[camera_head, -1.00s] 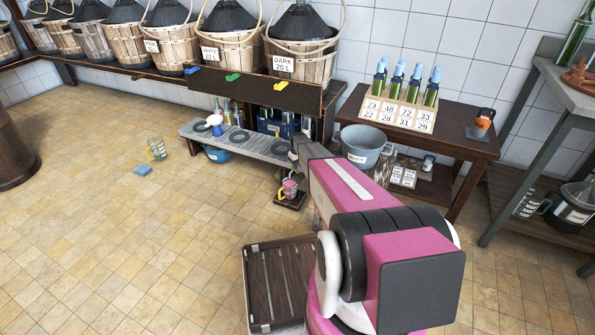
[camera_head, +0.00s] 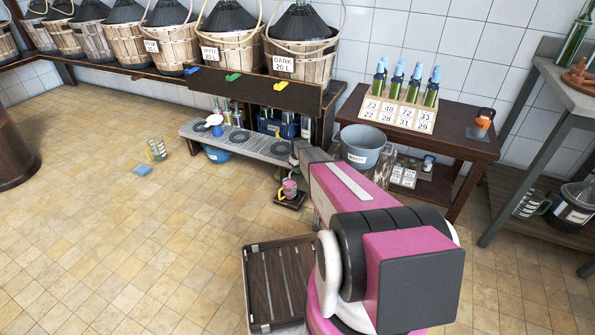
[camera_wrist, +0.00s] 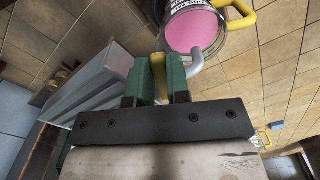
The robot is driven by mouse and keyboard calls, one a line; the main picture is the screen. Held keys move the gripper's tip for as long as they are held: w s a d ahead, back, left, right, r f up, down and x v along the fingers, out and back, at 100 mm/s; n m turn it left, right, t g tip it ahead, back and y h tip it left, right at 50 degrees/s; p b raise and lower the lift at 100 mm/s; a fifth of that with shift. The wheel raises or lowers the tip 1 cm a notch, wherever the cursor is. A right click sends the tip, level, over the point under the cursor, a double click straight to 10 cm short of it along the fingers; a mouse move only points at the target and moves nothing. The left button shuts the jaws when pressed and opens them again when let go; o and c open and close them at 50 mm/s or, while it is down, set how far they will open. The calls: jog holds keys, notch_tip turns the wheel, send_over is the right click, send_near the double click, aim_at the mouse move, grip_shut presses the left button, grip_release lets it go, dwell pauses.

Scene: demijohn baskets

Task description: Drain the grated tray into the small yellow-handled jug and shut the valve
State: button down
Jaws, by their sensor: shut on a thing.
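The grated tray (camera_head: 222,138) is a long grey bench-like drain with dark round grates, below the baskets in the head view. Its grey side also shows in the wrist view (camera_wrist: 88,92). The small jug (camera_head: 289,189) stands low on a dark stand by the tray's right end. In the wrist view the jug (camera_wrist: 195,30) holds pink liquid and has a yellow handle. A pale curved spout (camera_wrist: 207,62) reaches its rim. My gripper (camera_wrist: 158,72) has its green fingers shut on a yellow valve lever (camera_wrist: 158,66). My arm hides the gripper in the head view.
A measuring jug (camera_head: 157,149) and a blue sponge (camera_head: 143,169) lie on the floor at left. A grey bucket (camera_head: 363,146) stands right of the tray. A slatted brown platform (camera_head: 280,283) lies left of my arm. The floor at left is mostly clear.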

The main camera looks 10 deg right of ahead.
jog(key=shift+w+d+n, duration=0.1)
jog(key=shift+d+n, duration=0.2)
jog(key=shift+n, duration=0.4)
jog(key=c, duration=1.4)
grip_release()
jog(key=shift+o, duration=0.2)
jog(key=shift+a, duration=0.1)
jog(key=shift+s+a+m, duration=0.2)
jog(key=shift+a+m, duration=0.15)
jog(key=shift+m, duration=0.75)
notch_tip(320, 180, up, 11)
jog(key=s+a+r+m, duration=0.1)
jog(key=s+a+r, duration=0.1)
jog(key=s, duration=0.5)
jog(key=s+a+r+m, duration=0.1)
jog(key=s+a+r, duration=0.2)
jog(key=s, duration=0.4)
jog(key=s+a+r+m, duration=0.1)
jog(key=s+a+r, duration=0.2)
jog(key=s, duration=0.4)
jog(key=shift+s+a+r, duration=0.25)
jog(key=shift+s+r, duration=0.05)
